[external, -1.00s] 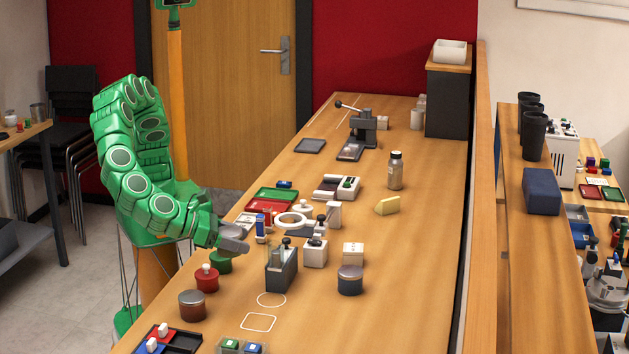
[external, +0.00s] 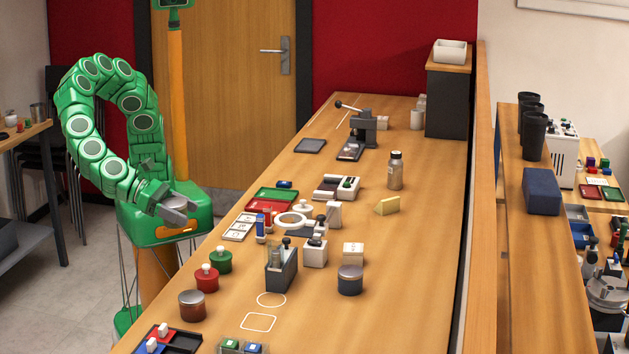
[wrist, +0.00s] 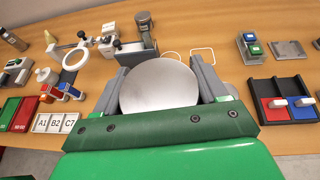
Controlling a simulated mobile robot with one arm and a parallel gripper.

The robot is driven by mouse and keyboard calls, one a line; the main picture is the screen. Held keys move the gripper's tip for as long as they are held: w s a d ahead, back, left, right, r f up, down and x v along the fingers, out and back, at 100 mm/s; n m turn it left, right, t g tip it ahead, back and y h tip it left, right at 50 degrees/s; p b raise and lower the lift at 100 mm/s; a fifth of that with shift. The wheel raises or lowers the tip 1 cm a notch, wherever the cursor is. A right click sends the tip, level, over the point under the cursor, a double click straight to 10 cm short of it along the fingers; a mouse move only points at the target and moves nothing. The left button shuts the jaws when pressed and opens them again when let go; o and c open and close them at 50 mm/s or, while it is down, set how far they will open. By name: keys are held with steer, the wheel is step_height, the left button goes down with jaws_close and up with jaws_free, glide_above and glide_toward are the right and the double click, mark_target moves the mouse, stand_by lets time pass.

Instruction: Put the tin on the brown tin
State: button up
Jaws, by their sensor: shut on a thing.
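My gripper (external: 178,212) is shut on a tin with a round, flat grey top. In the wrist view the tin (wrist: 158,88) fills the space between the two grey fingers. The held tin is off the table's left edge, above my base; its sides are mostly hidden. The brown tin (external: 192,305), with a grey lid, stands upright near the table's front left edge, with nothing on it. It is below and to the right of my gripper in the external view. I cannot make it out in the wrist view, where the held tin blocks part of the table.
A red pot (external: 206,279) and a green pot (external: 220,261) with knobs stand just behind the brown tin. A dark tin (external: 350,281) and a grey holder (external: 281,272) stand to the right. A black tray (external: 183,342) lies in front. Bare table lies right of the brown tin.

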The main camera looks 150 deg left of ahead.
steer(key=shift+s+d+r, duration=0.1)
steer(key=shift+s+d, duration=0.05)
steer(key=w+d+f, duration=0.2)
steer(key=w+f, duration=0.2)
steer(key=w, duration=0.5)
glide_above(193, 302)
steer(key=f, duration=0.5)
steer(key=shift+s+a+f, duration=0.1)
steer(key=shift+s+f, duration=0.05)
steer(key=shift+s, duration=0.1)
steer(key=shift+w+f, duration=0.15)
steer(key=shift+f, duration=0.15)
steer(key=shift+w+f, duration=0.1)
steer(key=shift+f, duration=1.5)
steer(key=shift+f, duration=0.1)
steer(key=o, duration=1.2)
steer(key=shift+c, duration=0.2)
